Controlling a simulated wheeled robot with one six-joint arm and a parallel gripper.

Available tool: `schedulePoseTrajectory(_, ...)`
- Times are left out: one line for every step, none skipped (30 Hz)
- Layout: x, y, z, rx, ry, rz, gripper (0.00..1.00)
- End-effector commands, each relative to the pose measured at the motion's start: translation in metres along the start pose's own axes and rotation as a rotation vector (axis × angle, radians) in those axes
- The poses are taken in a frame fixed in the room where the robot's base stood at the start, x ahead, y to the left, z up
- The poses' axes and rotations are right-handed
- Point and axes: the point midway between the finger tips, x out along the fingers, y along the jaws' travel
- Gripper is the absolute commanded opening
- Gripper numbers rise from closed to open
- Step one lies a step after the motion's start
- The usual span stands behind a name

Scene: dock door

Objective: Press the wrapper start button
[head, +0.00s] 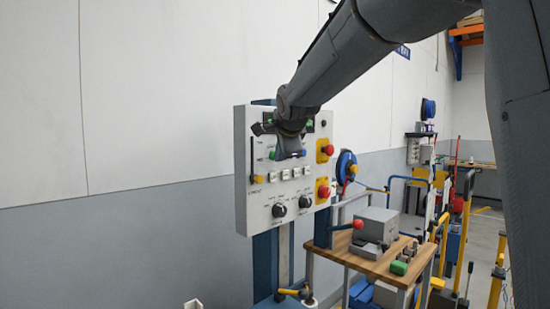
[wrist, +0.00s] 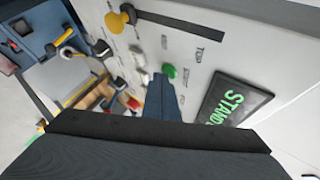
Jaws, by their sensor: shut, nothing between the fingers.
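A pale control panel (head: 241,215) is mounted on a blue post in the head view. A green button (head: 272,155) shows on it, left of my gripper (head: 289,153); its label is too small to read. In the wrist view the green button (wrist: 169,71) is just beyond and slightly right of the tip of my gripper (wrist: 160,77). My gripper is shut and empty, pointing at the panel face. I cannot tell whether it touches the panel. A dark display (wrist: 235,100) with green letters starting "STAND" is to the right in the wrist view, partly hidden by my gripper in the head view.
A wooden bench (head: 345,257) with a grey box stands right of the panel.

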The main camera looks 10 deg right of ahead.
Motion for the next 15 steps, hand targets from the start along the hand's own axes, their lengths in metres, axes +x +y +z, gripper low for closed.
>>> schedulePoseTrajectory(0.0,0.0,0.0,0.0,0.0,0.0,0.0)
schedulePoseTrajectory(-0.001,0.0,-0.001,0.0,0.0,-0.001,0.0)
schedulePoseTrajectory(-0.002,0.001,-0.001,0.001,0.0,-0.001,0.0)
schedulePoseTrajectory(-0.003,0.001,-0.002,0.001,0.0,-0.001,0.0)
schedulePoseTrajectory(-0.003,0.002,-0.003,0.001,0.0,-0.001,0.0)
schedulePoseTrajectory(-0.005,0.003,-0.004,0.001,0.0,-0.001,0.0)
schedulePoseTrajectory(-0.006,0.004,-0.004,0.001,0.0,-0.001,0.0)
schedulePoseTrajectory(-0.007,0.004,-0.005,0.001,0.0,-0.001,0.0)
schedulePoseTrajectory(-0.009,0.005,-0.007,0.001,0.001,-0.001,0.0)
schedulePoseTrajectory(-0.009,0.006,-0.007,0.001,0.001,-0.001,0.0)
schedulePoseTrajectory(-0.011,0.007,-0.008,0.001,0.001,-0.001,0.0)
schedulePoseTrajectory(-0.012,0.008,-0.009,0.001,0.001,-0.001,0.0)
schedulePoseTrajectory(-0.012,0.008,-0.009,0.0,0.0,-0.001,0.0)
schedulePoseTrajectory(-0.013,0.009,-0.009,0.0,0.0,-0.001,0.0)
schedulePoseTrajectory(-0.013,0.009,-0.009,0.0,0.0,-0.001,0.0)
